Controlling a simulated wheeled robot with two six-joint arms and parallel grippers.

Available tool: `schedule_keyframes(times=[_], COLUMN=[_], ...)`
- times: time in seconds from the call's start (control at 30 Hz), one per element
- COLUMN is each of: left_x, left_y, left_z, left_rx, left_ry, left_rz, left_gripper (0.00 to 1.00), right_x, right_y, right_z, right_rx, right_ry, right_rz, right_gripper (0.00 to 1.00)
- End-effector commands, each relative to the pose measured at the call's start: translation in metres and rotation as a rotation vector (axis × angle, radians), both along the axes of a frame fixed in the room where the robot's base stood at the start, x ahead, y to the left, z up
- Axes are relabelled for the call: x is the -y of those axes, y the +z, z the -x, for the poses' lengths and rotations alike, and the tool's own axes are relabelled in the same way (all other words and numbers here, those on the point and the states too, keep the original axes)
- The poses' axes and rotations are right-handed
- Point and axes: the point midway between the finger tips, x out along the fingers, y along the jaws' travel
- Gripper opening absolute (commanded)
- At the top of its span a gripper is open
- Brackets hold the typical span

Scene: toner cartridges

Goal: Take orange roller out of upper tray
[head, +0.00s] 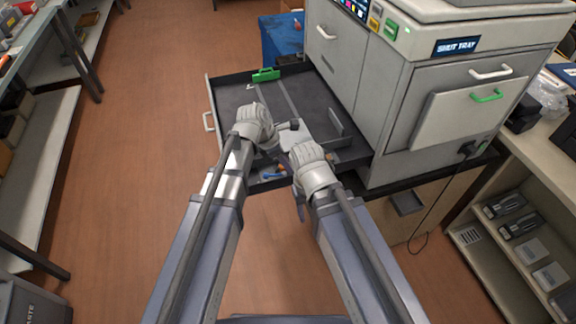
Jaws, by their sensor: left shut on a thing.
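The upper tray (232,92) is pulled out of the grey printer, a dark shallow drawer with light rails. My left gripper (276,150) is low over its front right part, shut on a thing. A small orange piece (282,172), which looks like the orange roller, shows just below its fingers with a blue bit beside it. The grip itself is mostly hidden and small. My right gripper (299,182) is right beside it at the tray's near edge; its fingers are mostly hidden by its wrist, so I cannot tell whether they are open.
A green latch (266,75) stands at the tray's far side. A grey upright guide (336,122) is right of my grippers. The printer (400,120) with its "SHUT TRAY" display blocks the right. Shelves with cartridges (505,204) stand lower right. The floor on the left is clear.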

Motion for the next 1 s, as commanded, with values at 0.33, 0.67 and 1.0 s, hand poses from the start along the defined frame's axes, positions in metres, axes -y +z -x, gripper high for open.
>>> schedule_keyframes(times=[0.33,0.67,1.0], left_x=[0.000,0.000,0.000], left_y=[0.008,0.050,0.097], left_z=[0.000,0.000,0.000], left_rx=[0.000,0.000,0.000], left_ry=[0.000,0.000,0.000], left_rz=[0.000,0.000,0.000], left_gripper=[0.00,0.00,0.00], right_x=[0.000,0.000,0.000], right_y=[0.008,0.050,0.097], right_z=[0.000,0.000,0.000], right_rx=[0.000,0.000,0.000], right_ry=[0.000,0.000,0.000], right_rz=[0.000,0.000,0.000], right_gripper=[0.56,0.56,0.56])
